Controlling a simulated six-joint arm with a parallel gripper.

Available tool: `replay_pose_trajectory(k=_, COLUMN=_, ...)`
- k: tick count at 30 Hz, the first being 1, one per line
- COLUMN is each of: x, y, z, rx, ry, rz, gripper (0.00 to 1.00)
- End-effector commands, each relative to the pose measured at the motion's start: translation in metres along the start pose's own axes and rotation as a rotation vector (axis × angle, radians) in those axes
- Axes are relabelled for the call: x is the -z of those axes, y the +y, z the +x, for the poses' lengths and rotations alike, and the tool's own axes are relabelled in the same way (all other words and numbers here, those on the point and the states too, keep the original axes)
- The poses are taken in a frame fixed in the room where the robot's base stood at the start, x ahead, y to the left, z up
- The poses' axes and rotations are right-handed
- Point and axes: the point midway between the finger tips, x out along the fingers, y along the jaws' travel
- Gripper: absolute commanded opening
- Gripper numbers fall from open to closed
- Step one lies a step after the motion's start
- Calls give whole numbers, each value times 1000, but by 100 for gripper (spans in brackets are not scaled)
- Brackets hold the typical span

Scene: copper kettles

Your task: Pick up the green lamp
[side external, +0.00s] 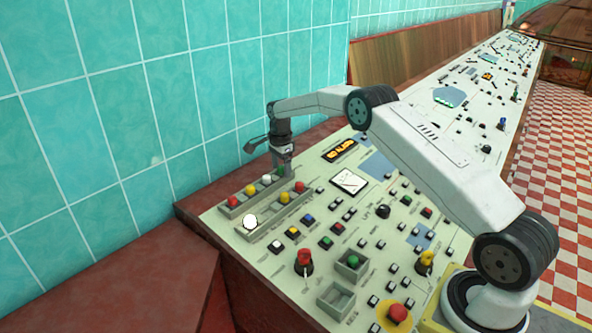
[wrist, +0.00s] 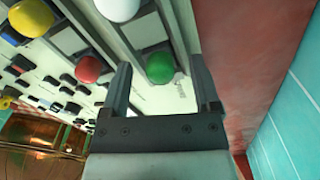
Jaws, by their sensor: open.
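The green lamp (wrist: 160,68) is a round green ball in the wrist view, at the end of a grey rack (side external: 243,207) that also holds red, yellow and white lamps. In the side view, the green lamp (side external: 281,170) shows only in small part beneath my gripper (side external: 284,161). In the wrist view, my gripper (wrist: 162,82) is open, with one finger on each side of the lamp. No clear contact between fingers and lamp is visible.
A second grey rack (side external: 266,222) in front holds a white lamp (side external: 250,222), a yellow lamp (side external: 284,197) and a red lamp (side external: 300,187). The panel has many buttons and knobs, including a red knob (side external: 304,259). A teal tiled wall (side external: 120,120) stands behind.

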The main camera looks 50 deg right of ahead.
Motion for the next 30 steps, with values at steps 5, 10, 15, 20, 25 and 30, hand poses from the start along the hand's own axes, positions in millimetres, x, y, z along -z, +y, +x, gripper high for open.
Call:
replay_pose_trajectory(k=5, x=0, y=0, z=0, rx=0, ry=0, rz=0, gripper=64)
replay_pose_trajectory(k=10, x=0, y=0, z=0, rx=0, ry=0, rz=0, gripper=10)
replay_pose_trajectory(k=15, x=0, y=0, z=0, rx=0, ry=0, rz=0, gripper=0)
replay_pose_trajectory(k=20, x=0, y=0, z=-1, rx=0, ry=0, rz=0, gripper=0)
replay_pose_trajectory(k=25, x=0, y=0, z=-5, rx=1, ry=0, rz=0, gripper=0)
replay_pose_trajectory(k=30, x=0, y=0, z=-19, rx=2, ry=0, rz=0, gripper=0)
